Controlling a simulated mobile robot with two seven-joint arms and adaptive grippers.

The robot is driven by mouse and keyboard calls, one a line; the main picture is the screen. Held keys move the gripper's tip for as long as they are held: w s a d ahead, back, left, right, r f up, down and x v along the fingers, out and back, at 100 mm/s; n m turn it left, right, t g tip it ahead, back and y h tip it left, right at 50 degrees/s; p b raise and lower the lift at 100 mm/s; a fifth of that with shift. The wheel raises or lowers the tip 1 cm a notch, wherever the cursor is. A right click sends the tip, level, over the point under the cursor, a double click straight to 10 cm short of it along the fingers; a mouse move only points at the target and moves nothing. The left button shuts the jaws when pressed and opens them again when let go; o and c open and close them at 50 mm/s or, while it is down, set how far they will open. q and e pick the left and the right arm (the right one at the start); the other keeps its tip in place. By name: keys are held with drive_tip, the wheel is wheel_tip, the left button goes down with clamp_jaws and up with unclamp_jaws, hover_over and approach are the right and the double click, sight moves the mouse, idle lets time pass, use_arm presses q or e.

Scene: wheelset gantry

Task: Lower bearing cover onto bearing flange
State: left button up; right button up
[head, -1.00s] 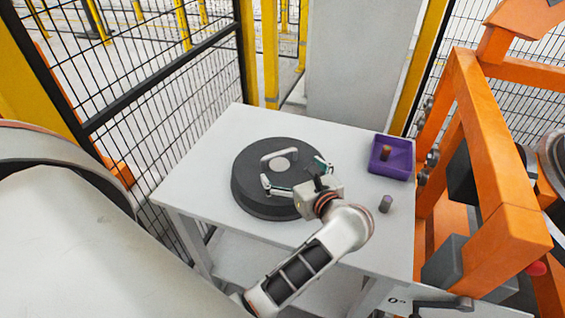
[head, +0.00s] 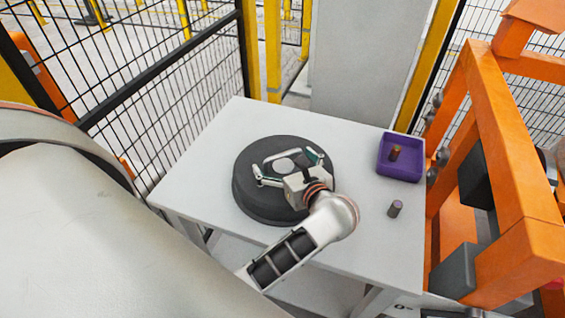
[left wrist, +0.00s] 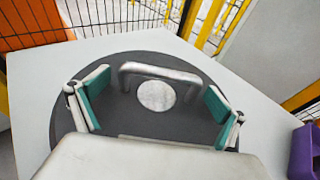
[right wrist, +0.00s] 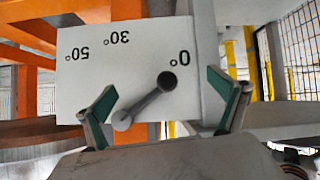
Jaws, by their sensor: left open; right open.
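The bearing cover (head: 258,203), a thick dark grey disc with a grey bar handle and a pale round centre, lies flat on the table. Its handle (left wrist: 160,70) shows clearly in the left wrist view. My left gripper (head: 287,169) is open above the cover, its teal-padded fingers spread on either side of the handle and apart from it. My right gripper (right wrist: 165,100) is open and empty in the right wrist view, in front of a grey plate (right wrist: 90,85) marked 0°, 30° and 50° with a dark lever (right wrist: 148,100). I cannot make out the bearing flange.
The light table (head: 200,150) also holds a purple tray (head: 400,172) with a brown peg (head: 396,153) and a loose grey peg (head: 395,208). An orange gantry frame (head: 510,160) stands close on the right. Black mesh fencing is behind and left.

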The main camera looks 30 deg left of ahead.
use_arm(q)
drive_tip(key=shift+w+a+f, duration=0.1)
drive_tip(key=shift+a, duration=0.05)
drive_tip(key=c, duration=1.6)
drive_tip(key=shift+o, duration=0.2)
drive_tip(key=shift+r, duration=0.2)
